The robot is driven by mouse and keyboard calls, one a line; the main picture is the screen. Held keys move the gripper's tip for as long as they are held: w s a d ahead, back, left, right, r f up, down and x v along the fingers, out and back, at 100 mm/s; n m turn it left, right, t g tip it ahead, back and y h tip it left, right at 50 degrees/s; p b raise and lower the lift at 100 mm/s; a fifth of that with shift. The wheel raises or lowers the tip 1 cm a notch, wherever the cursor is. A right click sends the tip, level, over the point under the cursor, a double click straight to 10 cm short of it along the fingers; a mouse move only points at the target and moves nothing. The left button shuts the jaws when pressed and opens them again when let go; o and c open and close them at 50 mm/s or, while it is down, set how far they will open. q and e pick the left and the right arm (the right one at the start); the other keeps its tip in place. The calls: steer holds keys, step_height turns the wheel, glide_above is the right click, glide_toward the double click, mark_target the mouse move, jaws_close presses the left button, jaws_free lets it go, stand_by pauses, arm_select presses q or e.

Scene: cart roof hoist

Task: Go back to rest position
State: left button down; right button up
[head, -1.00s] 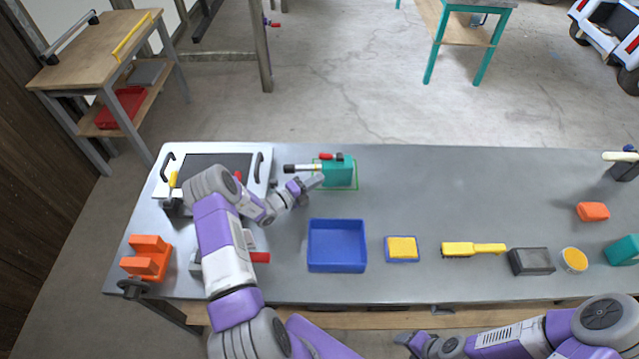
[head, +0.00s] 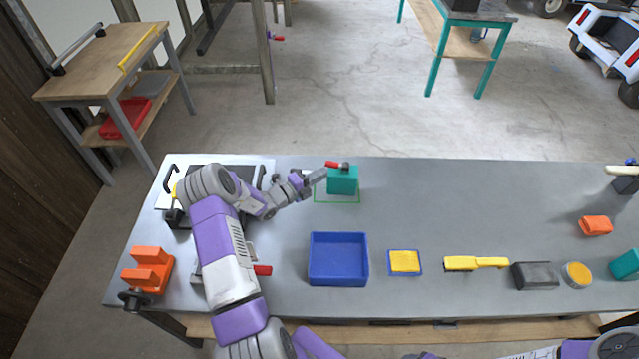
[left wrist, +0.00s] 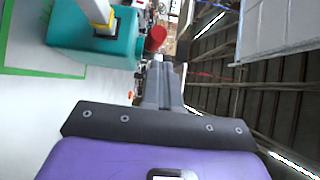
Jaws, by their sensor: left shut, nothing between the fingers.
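My left gripper (head: 319,176) is shut and empty. It appears just left of a teal block (head: 343,181) with a red handle on top, inside a green outline on the table. In the left wrist view, the shut fingers (left wrist: 163,82) point toward the red knob (left wrist: 155,38), beside the teal block (left wrist: 110,50); I cannot tell whether they touch. A white bar (left wrist: 92,10) with a yellow band stands at the block there. My right gripper is only a sliver at the bottom edge of the head view, and its fingers cannot be made out.
On the grey table (head: 450,210) are a blue tray (head: 338,279), a yellow sponge (head: 405,262), a yellow brush (head: 475,263) and a dark box (head: 534,276). My left arm crosses a white-framed panel (head: 262,163) and passes an orange block (head: 148,270).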

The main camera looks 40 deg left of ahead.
arm_select(q)
steer(key=shift+r, duration=1.65)
